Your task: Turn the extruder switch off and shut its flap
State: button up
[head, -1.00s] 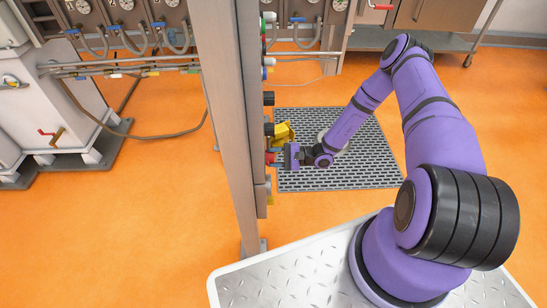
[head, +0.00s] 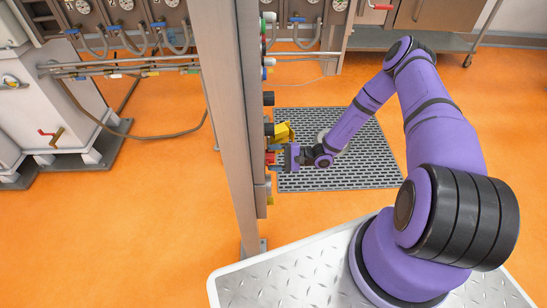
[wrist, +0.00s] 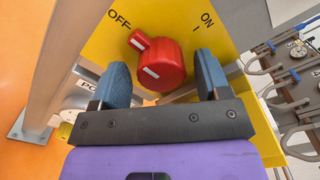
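The red switch knob (wrist: 160,66) sits on a yellow plate (wrist: 100,42) marked OFF at the left and ON at the right. Its pointer arm is turned up-left toward the OFF mark. My gripper (wrist: 164,72) is open, with one blue finger on each side of the knob's near part and a clear gap at the right finger. In the head view my gripper (head: 289,157) is beside the panel post, near a bit of red. A yellow part (head: 284,132), seemingly the flap, sticks out from the post just above it. I cannot tell its exact angle.
The tall metal post (head: 227,120) stands directly left of my gripper, with several dark knobs along its edge. A grey grated mat (head: 350,180) lies on the orange floor below. Hoses and gauges (wrist: 292,75) show at the right in the wrist view.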

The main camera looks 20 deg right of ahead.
jog(key=v, duration=1)
jog(key=shift+d, duration=0.35)
jog(key=shift+s+r, duration=0.1)
jog(key=s+a+r+n+g+h, duration=0.15)
jog(key=r+n+g+h, duration=0.3)
jog(key=r, duration=1.35)
jog(key=s+r+n+g+h, duration=0.35)
jog(key=r+h, duration=0.25)
jog(key=r, duration=1.2)
jog(key=s+a+r+n+t+h, duration=0.1)
jog(key=s+r+t+h, duration=0.5)
jog(key=s+r, duration=1.4)
jog(key=shift+s+a+n+t+h, duration=0.25)
jog(key=shift+s+n+t+h, duration=0.1)
jog(key=shift+s+n+t, duration=0.4)
